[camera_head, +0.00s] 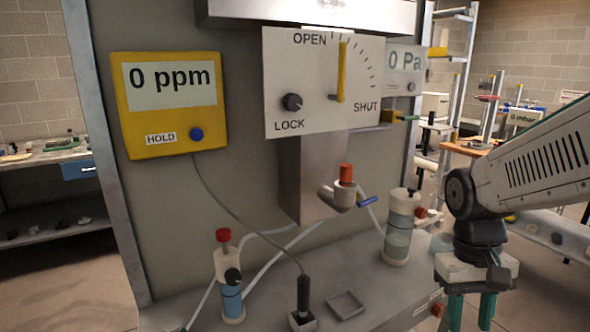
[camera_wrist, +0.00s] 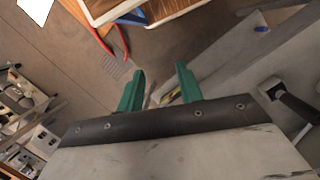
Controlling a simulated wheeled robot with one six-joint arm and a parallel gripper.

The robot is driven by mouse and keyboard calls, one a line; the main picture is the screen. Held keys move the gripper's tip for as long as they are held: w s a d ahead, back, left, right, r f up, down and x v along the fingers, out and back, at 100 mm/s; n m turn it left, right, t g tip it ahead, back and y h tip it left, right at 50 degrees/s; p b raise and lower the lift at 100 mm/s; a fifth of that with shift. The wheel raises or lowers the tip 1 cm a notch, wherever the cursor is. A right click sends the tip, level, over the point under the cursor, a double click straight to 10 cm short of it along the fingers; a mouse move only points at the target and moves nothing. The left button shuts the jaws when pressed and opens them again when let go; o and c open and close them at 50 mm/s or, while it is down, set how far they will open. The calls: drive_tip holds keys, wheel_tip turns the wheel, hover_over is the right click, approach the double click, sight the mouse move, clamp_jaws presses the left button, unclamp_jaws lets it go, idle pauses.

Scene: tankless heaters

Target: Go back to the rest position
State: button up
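My gripper (camera_wrist: 160,90) shows in the wrist view with its two green fingers spread apart and nothing between them. In the head view my gripper (camera_head: 467,312) hangs at the lower right, fingers pointing down, to the right of the bench with the heater panel. Its fingertips are cut off by the bottom edge there. My arm comes in from the right side of the picture.
A grey panel carries a yellow "0 ppm" meter (camera_head: 170,103) and a white OPEN/SHUT plate (camera_head: 322,82) with a yellow lever. Below stand a blue-filled bottle (camera_head: 231,290), a clear cylinder (camera_head: 399,230) and a small square tray (camera_head: 347,303). Floor shows beneath my gripper.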

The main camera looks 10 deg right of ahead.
drive_tip(key=s+a+r+n+t, duration=0.2)
drive_tip(key=s+a+r+t, duration=0.2)
drive_tip(key=a+r, duration=0.3)
drive_tip(key=shift+s+r, duration=0.15)
drive_tip(key=shift+s, duration=0.7)
